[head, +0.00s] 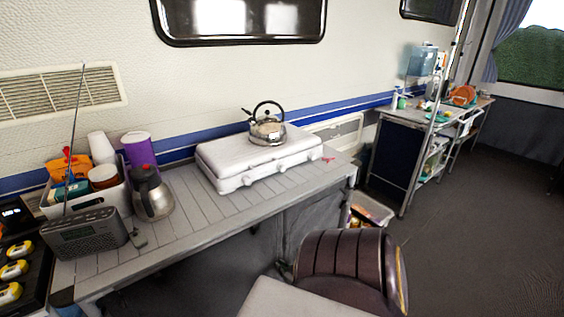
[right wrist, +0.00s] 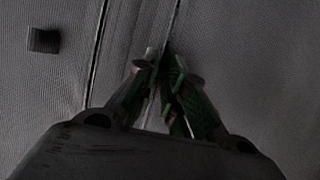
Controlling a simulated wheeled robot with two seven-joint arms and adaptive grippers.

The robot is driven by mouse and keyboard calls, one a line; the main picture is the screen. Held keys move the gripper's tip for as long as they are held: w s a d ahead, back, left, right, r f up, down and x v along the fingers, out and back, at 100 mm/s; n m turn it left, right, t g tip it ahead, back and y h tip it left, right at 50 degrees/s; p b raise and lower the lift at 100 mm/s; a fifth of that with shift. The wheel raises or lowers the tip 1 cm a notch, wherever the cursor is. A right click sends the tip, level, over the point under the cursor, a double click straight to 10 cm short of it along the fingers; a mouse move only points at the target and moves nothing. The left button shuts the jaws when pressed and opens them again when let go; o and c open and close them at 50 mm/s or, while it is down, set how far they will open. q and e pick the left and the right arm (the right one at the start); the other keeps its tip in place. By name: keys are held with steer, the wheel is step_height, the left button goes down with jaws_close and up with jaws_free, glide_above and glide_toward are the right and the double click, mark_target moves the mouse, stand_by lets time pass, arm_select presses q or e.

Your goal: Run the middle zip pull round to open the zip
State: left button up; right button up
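A dark square tab (right wrist: 43,40) is on the fabric at the left. My left gripper is not in view.
Above the panel is the slatted worktop (head: 190,200) with a white stove (head: 262,158), kettle (head: 268,131), flask (head: 151,193) and radio (head: 85,234). A low crate (head: 372,209) stands right of the panel. Dark floor is clear farther right.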

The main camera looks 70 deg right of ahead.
steer(key=o, duration=0.3)
steer(key=shift+s+a, duration=0.15)
steer(key=shift+s, duration=0.05)
steer(key=v, duration=1.1)
steer(key=shift+r, duration=0.2)
stand_by(0.5)
steer(key=shift+s+a, duration=0.15)
